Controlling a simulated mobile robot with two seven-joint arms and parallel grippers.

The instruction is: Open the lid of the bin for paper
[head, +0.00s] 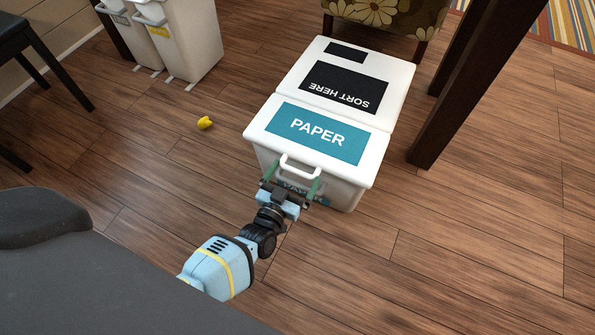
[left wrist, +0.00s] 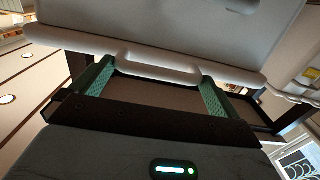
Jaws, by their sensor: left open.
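The white paper bin (head: 262,158) stands on the floor, its lid (head: 318,133) bearing a teal PAPER label and lying flat, closed. A white loop handle (head: 299,163) sticks out from the lid's front edge. My left gripper (head: 292,188) is at the front of the bin, open, with its green fingers on either side of the handle. In the left wrist view the handle (left wrist: 155,68) lies between the two fingertips (left wrist: 157,80); whether they touch it I cannot tell. My right gripper is not in view.
Behind the paper lid is a second white lid (head: 390,83) with a black SORT HERE label. A small yellow object (head: 205,123) lies on the floor to the left. Other white bins (head: 190,40), a dark table leg (head: 450,110) and a floral chair (head: 392,14) stand around. Floor at right is clear.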

